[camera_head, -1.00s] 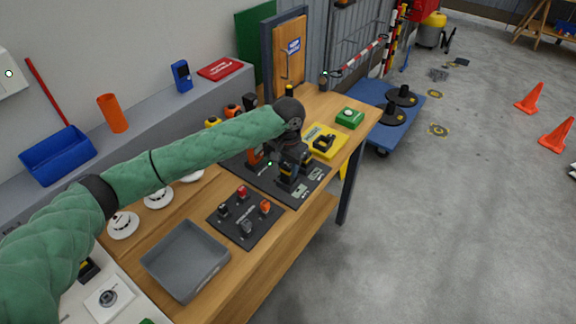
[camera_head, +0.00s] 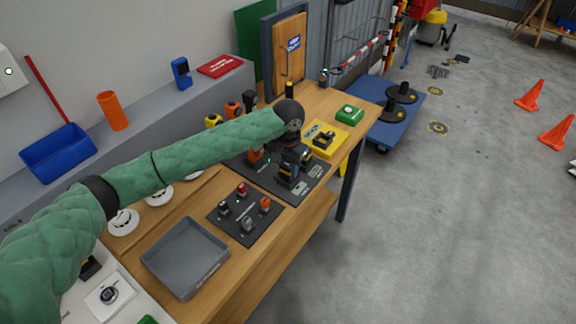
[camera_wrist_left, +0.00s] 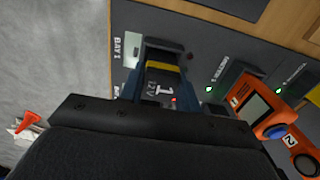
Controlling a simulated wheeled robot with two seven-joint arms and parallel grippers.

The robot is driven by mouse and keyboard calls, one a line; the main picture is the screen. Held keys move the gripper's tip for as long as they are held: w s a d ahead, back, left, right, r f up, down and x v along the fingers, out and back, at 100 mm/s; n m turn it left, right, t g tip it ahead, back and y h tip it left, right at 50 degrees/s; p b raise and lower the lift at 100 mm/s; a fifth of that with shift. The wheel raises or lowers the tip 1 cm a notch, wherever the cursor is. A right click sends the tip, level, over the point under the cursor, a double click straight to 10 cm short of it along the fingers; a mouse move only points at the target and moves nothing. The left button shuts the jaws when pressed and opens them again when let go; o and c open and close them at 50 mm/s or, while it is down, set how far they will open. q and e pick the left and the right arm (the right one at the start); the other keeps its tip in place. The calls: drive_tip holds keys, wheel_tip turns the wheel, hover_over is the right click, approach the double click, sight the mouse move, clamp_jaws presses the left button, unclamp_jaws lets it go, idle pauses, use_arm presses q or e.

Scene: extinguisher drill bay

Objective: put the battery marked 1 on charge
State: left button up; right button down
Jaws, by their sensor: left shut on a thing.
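My left gripper (camera_head: 290,170) is over the dark charging board (camera_head: 311,188) on the wooden bench, with its fingers pointing down. In the left wrist view the gripper (camera_wrist_left: 160,92) is shut on a dark battery (camera_wrist_left: 163,88) with a yellow band, marked 1 and 12V. The battery is between the blue-grey fingers, beside the printed words BAY 1 on the board (camera_wrist_left: 128,52). A small red light shows close by it. I cannot tell whether its base is fully down in the bay. My right gripper is not in view.
An orange device (camera_wrist_left: 255,110) and another marked 2 lie close beside the gripper. Green lights glow on the board. A yellow mat (camera_head: 330,146) with a dark item, a green box (camera_head: 349,114), a mat of small parts (camera_head: 228,221) and a grey tray (camera_head: 186,258) surround it.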

use_arm(q)
drive_tip(key=shift+f, duration=0.55)
idle(0.5)
drive_tip(key=o, duration=1.6)
drive_tip(key=shift+r+p, duration=3.55)
drive_tip(key=shift+p, duration=0.1)
drive_tip(key=shift+f, duration=0.15)
